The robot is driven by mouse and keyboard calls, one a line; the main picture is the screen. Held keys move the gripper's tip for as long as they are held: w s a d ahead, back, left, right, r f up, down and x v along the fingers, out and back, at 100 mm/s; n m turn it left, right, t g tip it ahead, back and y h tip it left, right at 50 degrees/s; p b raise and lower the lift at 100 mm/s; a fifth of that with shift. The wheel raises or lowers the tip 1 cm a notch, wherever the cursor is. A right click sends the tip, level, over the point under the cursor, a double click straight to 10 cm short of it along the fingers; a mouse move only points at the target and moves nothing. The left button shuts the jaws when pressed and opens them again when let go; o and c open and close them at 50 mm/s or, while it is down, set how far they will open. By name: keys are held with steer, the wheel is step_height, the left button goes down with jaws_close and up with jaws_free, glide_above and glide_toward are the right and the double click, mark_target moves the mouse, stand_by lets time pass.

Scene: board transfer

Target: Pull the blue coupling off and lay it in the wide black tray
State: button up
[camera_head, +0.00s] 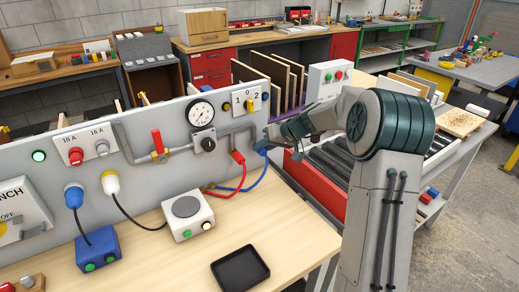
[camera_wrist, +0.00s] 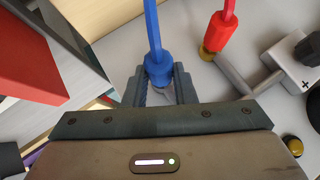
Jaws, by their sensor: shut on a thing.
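The blue coupling (camera_wrist: 157,68) sits between the two fingers of my gripper (camera_wrist: 160,88), which is shut on it. A blue hose runs from its end. A grey metal part shows between the fingers under the coupling; I cannot tell whether the coupling is still seated on a fitting. In the head view the coupling (camera_head: 262,147) is at the right end of the grey panel, with my gripper (camera_head: 268,142) at it, partly hidden by the arm. The black tray (camera_head: 240,269) lies empty on the bench front, below and left of my gripper.
A red coupling (camera_head: 238,157) with a red hose is just left of the blue one. A white device (camera_head: 188,216) with a round plate and a blue box (camera_head: 96,248) stand on the wooden bench. The bench around the tray is mostly clear.

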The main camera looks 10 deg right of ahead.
mark_target(264, 154)
steer(key=shift+s+d+f, duration=0.1)
steer(key=shift+s+d+b, duration=0.25)
steer(key=shift+s+b, duration=0.35)
steer(key=shift+s, duration=0.05)
steer(key=shift+s+d+b, duration=0.25)
steer(key=shift+s+b, duration=0.3)
steer(key=shift+s, duration=0.05)
steer(key=s+b, duration=0.1)
steer(key=s+d+b, duration=0.1)
steer(key=s, duration=0.1)
steer(key=s+b, duration=0.1)
steer(key=shift+s+d, duration=0.15)
steer(key=shift+d, duration=0.25)
steer(key=shift+a, duration=0.1)
stand_by(0.3)
